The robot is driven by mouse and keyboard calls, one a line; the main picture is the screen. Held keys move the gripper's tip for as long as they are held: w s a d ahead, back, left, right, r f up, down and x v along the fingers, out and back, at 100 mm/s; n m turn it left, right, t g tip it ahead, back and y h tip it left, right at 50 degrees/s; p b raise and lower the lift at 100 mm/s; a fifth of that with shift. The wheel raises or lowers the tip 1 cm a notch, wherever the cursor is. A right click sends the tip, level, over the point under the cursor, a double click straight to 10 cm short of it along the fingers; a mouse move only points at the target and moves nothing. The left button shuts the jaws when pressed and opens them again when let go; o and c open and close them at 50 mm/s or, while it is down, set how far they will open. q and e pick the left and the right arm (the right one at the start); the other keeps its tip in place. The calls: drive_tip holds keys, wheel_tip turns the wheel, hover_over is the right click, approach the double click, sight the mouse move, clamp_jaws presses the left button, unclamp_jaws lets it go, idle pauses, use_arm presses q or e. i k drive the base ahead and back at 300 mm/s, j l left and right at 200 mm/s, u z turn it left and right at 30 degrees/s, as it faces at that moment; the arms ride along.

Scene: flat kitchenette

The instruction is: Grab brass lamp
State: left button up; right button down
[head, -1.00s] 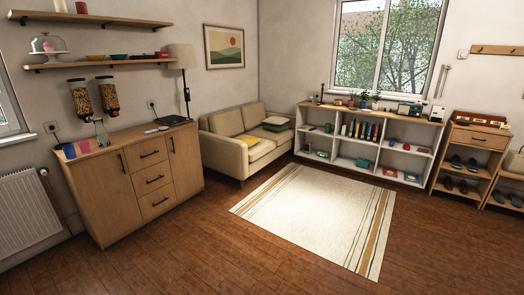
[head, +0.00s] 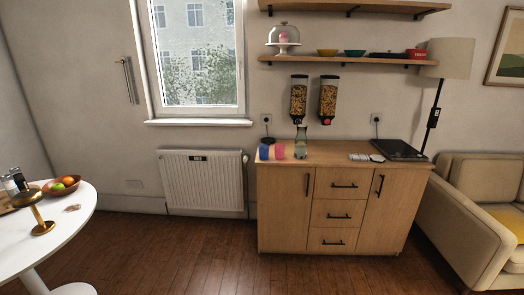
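A brass lamp (head: 37,213) stands on the round white table (head: 70,210) at the left of the head view. It has a round brass base, a thin stem and a dark, wide top. It appears slanted near the picture's left edge. Neither of my grippers is in view, and nothing touches the lamp.
A wooden bowl of fruit (head: 62,187), dark-topped bottles (head: 15,183) and a small pinkish item (head: 73,208) are near the lamp. A wooden cabinet (head: 285,210) stands against the wall beyond. The wooden floor (head: 190,258) between table and cabinet is clear.

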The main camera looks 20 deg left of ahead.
sight(21, 201)
drive_tip(key=i+j+u, duration=0.3)
drive_tip(key=i+u, duration=0.15)
drive_tip(key=i+j+u, duration=0.1)
drive_tip(key=i+u, duration=0.3)
drive_tip(key=i, duration=0.2)
drive_tip(key=i+l+u, duration=0.1)
drive_tip(key=i+u, duration=0.35)
drive_tip(key=i+l+u, duration=0.25)
drive_tip(key=i+u, duration=0.2)
drive_tip(key=i, duration=0.15)
drive_tip(key=i+l+u, duration=0.4)
drive_tip(key=i+l, duration=0.05)
drive_tip(key=i, duration=0.05)
